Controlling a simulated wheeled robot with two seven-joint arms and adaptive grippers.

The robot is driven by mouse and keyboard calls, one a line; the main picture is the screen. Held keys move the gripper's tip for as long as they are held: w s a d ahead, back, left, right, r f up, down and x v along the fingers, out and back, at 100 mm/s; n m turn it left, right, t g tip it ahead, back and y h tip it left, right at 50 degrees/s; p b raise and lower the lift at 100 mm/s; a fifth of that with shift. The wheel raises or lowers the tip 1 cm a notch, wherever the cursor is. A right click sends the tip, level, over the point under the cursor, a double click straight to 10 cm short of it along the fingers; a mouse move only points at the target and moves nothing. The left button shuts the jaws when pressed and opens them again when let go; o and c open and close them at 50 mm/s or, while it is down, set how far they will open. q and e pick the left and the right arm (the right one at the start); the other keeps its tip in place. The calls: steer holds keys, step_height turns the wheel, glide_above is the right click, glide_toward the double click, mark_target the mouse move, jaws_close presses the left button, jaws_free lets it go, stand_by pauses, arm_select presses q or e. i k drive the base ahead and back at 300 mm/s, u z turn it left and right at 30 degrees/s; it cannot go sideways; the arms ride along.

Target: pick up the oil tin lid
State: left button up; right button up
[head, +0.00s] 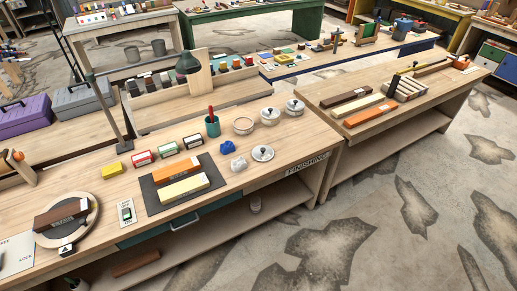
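A round silver lid with a dark knob (263,153) lies on the wooden bench near its front edge, right of the white crumpled cloth (238,163); it looks like the oil tin lid. Behind it stands a round, open-looking tin (243,126). Two more round tins, a middle one (270,117) and a right one (294,108), have similar knobbed lids on them. Neither of my grippers shows in the head view.
A blue cloth (227,147) and a green cup with a red-handled tool (212,126) are nearby. A dark mat (152,196) with orange and yellow blocks lies to the left. Another bench (400,120) stands to the right across a narrow gap. Floor in front is clear.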

mark_target(261, 153)
steer(key=z, duration=1)
steer(key=k, duration=1.3)
steer(key=z, duration=0.9)
steer(key=i, duration=1.15)
steer(key=u, duration=0.7)
steer(key=i, duration=1.15)
steer(key=u, duration=1.6)
steer(key=i, duration=0.7)
steer(key=u, duration=0.9)
steer(key=i, duration=0.4)
